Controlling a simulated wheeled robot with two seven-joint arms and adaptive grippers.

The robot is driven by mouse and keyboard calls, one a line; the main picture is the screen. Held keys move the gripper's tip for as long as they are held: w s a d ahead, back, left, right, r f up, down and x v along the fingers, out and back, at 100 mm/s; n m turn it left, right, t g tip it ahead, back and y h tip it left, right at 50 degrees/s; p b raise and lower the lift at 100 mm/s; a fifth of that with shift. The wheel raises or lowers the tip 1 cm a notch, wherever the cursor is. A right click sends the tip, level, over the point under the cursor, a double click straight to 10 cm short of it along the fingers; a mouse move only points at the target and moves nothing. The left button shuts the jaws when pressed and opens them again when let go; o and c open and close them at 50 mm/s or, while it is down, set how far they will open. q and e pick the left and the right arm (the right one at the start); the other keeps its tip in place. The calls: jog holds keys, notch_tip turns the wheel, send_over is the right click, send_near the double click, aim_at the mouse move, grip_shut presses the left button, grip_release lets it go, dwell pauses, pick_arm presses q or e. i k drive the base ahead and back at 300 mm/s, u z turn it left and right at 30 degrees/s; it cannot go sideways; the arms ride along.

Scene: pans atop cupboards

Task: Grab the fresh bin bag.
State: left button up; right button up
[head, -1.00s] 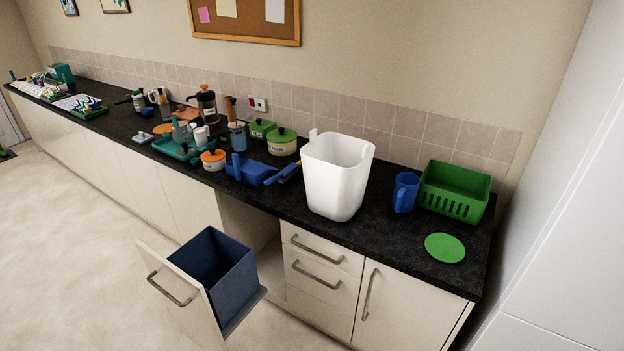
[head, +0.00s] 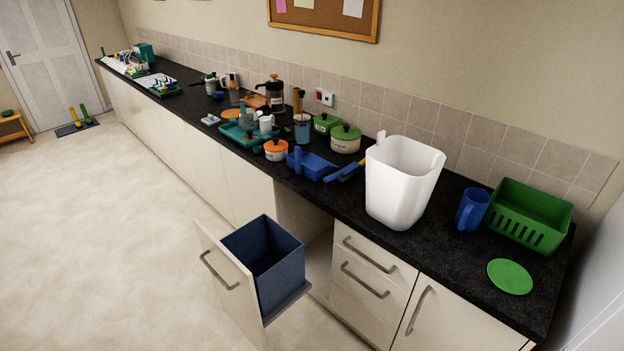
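No bin bag can be made out for certain. A white open-topped bin (head: 396,192) stands upright on the dark worktop, with a small white tab (head: 381,139) rising at its back left rim; I cannot tell what the tab is. Below, a cupboard drawer (head: 232,285) is pulled out and carries a dark blue open bin (head: 282,278). The blue bin looks empty, though its bottom is not fully visible. Neither of my grippers is in view.
The worktop (head: 450,257) holds a blue jug (head: 472,210), a green basket (head: 530,213) and a green disc (head: 510,276) at right. Left of the white bin are a blue dustpan (head: 313,165), pots and several kitchen items. The floor (head: 120,220) at left is clear.

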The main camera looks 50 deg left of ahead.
aim_at(401, 180)
jog(key=u, duration=1.35)
jog(key=i, duration=0.15)
jog(key=u, duration=0.05)
